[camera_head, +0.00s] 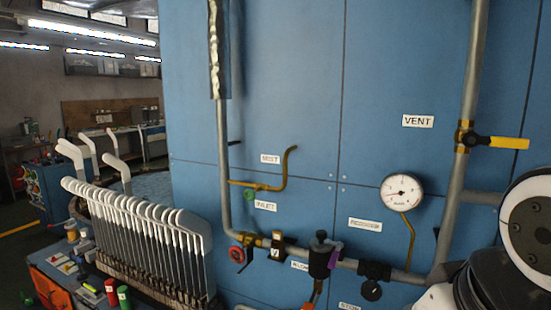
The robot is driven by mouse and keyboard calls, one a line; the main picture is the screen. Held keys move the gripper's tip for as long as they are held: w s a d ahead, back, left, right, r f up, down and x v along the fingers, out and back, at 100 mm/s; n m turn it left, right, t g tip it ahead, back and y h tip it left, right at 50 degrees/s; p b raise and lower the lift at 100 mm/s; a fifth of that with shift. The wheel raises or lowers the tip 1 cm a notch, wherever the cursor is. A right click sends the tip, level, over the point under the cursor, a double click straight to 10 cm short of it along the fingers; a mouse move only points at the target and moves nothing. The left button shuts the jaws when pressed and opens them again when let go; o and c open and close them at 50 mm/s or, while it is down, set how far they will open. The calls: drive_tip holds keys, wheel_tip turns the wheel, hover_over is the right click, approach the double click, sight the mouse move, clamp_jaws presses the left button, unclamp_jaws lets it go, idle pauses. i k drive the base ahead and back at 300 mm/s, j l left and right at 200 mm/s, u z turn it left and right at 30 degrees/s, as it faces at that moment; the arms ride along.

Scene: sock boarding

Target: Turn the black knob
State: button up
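Two black knob-like parts show on the lower pipe in the head view. One is a round black knob (371,290) hanging just below a black valve body, left of the pipe's bend. The other is a small black cap (321,236) on top of a black cylindrical body (319,260), with a purple tab at its right side. I cannot tell which one the task means. My arm's white and black links fill the right edge, right of both parts and apart from them in the picture. My gripper's fingers are not in view.
A grey pipe (224,150) runs along a blue panel (285,80). A rack of white-topped metal boards (135,225) stands at the left.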

sight(371, 291)
drive_tip(key=z, duration=0.7)
drive_tip(key=l+z, duration=0.7)
drive_tip(key=z, duration=0.15)
drive_tip(key=i+l+z, duration=0.1)
drive_tip(key=l+z, duration=0.2)
drive_tip(key=z, duration=0.15)
drive_tip(key=i+l, duration=0.1)
drive_tip(key=l, duration=0.2)
drive_tip(key=i+l, duration=0.1)
drive_tip(key=l, duration=0.2)
drive_tip(key=u, duration=2.35)
drive_tip(key=k+l+u, duration=0.15)
drive_tip(key=k, duration=0.15)
